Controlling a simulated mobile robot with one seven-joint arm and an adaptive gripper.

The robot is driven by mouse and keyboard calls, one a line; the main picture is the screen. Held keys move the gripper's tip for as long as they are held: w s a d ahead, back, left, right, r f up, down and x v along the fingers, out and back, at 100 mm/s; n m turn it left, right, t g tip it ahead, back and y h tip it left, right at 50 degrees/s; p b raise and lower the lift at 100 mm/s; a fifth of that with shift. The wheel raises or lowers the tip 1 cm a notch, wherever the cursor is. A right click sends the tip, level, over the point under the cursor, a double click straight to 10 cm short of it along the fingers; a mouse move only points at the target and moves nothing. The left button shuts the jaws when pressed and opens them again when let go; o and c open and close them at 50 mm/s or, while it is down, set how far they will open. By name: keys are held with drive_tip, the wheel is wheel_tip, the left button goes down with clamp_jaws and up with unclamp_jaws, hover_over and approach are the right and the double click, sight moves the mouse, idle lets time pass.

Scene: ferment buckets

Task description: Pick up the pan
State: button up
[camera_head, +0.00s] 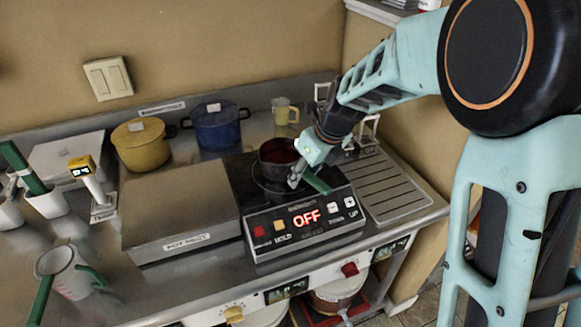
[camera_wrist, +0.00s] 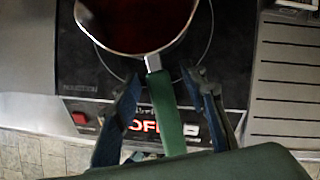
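The pan (camera_head: 279,158) is a small dark saucepan with red contents, standing on the black induction cooktop (camera_head: 243,181). Its green handle (camera_head: 317,181) points toward the front right. In the wrist view the pan (camera_wrist: 138,30) is cut off by the top edge, and its green handle (camera_wrist: 165,112) runs down toward the gripper. My gripper (camera_head: 297,180) is over the handle in the head view. In the wrist view my gripper (camera_wrist: 163,78) is open, with one finger on each side of the handle and visible gaps between. The handle's far end is hidden by the gripper body.
A yellow pot (camera_head: 141,148) and a blue pot (camera_head: 217,128) stand at the back left. A yellow cup (camera_head: 285,112) is behind the pan. A grey hot-rest slab (camera_head: 180,212) lies left of the cooktop, and a ribbed drainboard (camera_head: 384,186) lies right. The cooktop display reads OFF.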

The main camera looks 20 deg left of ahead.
clamp_jaws()
drive_tip(key=shift+r, duration=0.2)
idle(0.6)
wheel_tip(320, 180, up, 3)
drive_tip(key=p, duration=0.3)
drive_tip(key=s+r+p, duration=0.6)
drive_tip(key=s+r, duration=0.3)
drive_tip(key=s, duration=0.4)
drive_tip(key=shift+s+a+r+p, duration=0.2)
drive_tip(key=shift+a+r+p, duration=0.1)
drive_tip(key=shift+r, duration=0.05)
